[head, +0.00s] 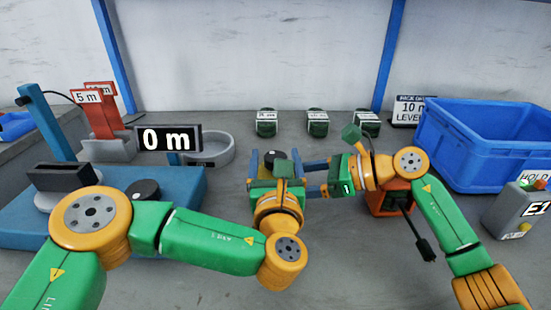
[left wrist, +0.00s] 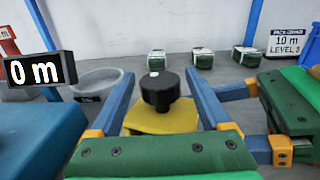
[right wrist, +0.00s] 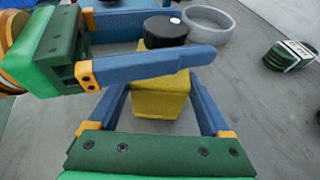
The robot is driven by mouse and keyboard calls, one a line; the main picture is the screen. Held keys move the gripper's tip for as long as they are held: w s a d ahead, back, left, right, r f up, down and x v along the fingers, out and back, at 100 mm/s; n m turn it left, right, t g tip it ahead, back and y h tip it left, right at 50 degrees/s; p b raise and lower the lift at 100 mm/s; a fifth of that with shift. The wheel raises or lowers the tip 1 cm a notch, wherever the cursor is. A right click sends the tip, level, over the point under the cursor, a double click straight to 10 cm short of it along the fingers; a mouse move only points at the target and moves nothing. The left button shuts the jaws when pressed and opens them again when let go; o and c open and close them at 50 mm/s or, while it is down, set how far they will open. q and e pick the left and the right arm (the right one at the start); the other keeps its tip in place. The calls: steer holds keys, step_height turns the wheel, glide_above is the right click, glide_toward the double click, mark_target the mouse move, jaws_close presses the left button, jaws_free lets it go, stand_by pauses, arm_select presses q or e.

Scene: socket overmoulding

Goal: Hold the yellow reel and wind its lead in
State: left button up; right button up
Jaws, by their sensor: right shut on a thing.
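The yellow reel (left wrist: 165,118) is a yellow block with a black round knob (left wrist: 160,90) on top. It stands between both grippers; in the right wrist view its yellow body (right wrist: 160,98) shows below the knob. In the head view arms and fingers mostly hide it. My right gripper (head: 312,177) comes from the right and is shut on the body, one finger on each side. My left gripper (head: 275,163) is open, its fingers spread apart on either side of the knob. I cannot make out the reel's lead.
A display (head: 168,138) reading "0 m" and a round grey tray (head: 215,155) stand left. Several green coils (head: 317,124) line the back. A blue crate (head: 480,150), an orange box (head: 392,200) with a black plug (head: 426,249), and a grey E1 box (head: 515,215) stand right.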

arm_select(q)
jaws_close()
steer(key=shift+m+h, duration=0.3)
steer(key=shift+h, duration=0.2)
steer(key=m+g+h, duration=0.1)
steer(key=m+h, duration=0.1)
steer(key=h, duration=0.2)
steer(key=m+g+h, duration=0.1)
steer(key=m+h, duration=0.2)
steer(key=shift+a+h, duration=0.1)
steer(key=shift+h, duration=0.3)
steer(key=m+g+h, duration=0.3)
steer(key=h, duration=0.1)
steer(key=shift+m+h, duration=0.3)
steer(key=shift+d+r+m+g+h, duration=0.1)
steer(key=shift+d+m+g+h, duration=0.05)
steer(key=shift+m+g+h, duration=0.75)
steer(key=shift+d+r+m+g+h, duration=0.1)
steer(key=shift+m+g+h, duration=0.55)
steer(key=shift+g, duration=0.35)
steer(key=shift+f+m+g, duration=0.1)
steer(key=shift+m+g, duration=0.15)
steer(key=shift+g, duration=0.05)
